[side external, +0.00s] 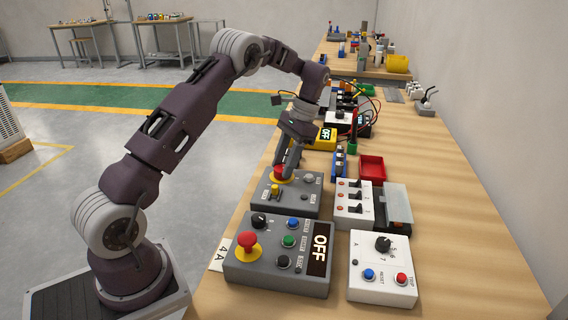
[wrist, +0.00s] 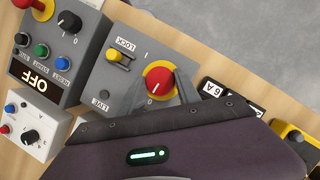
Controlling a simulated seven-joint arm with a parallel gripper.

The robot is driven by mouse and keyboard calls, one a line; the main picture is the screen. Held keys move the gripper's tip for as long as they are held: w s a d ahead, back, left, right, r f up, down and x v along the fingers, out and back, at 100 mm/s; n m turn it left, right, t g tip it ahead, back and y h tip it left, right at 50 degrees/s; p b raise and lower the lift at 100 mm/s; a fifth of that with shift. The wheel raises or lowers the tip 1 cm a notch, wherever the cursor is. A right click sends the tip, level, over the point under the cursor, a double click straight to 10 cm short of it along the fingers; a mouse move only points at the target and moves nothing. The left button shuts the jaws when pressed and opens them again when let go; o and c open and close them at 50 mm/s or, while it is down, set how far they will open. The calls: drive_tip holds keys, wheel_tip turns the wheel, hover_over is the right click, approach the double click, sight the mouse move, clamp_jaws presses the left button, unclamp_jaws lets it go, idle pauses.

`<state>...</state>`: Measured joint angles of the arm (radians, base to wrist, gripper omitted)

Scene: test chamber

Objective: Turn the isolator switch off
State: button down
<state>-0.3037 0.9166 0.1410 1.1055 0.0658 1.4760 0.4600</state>
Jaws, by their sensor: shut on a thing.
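My gripper (side external: 282,171) reaches down onto the box from behind in the side view. Its fingers (wrist: 165,84) are shut on the red knob, one on each side, in the wrist view. The fingers and palm hide part of the box.
In front stands a grey control box (side external: 280,262) with a red mushroom button and an OFF display. To its right is a white box (side external: 382,270) with a dial. A white three-switch box (side external: 353,205) and a red tray (side external: 372,167) stand right. The bench's right side is clear.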

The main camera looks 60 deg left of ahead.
drive_tip(key=shift+n, duration=0.5)
drive_tip(key=c, duration=0.9)
unclamp_jaws()
drive_tip(key=shift+o, duration=0.2)
drive_tip(key=v, duration=0.6)
drive_tip(key=shift+w+a+r, duration=0.1)
drive_tip(key=shift+a, duration=0.05)
drive_tip(key=shift+w+r, duration=0.1)
drive_tip(key=shift+r, duration=0.35)
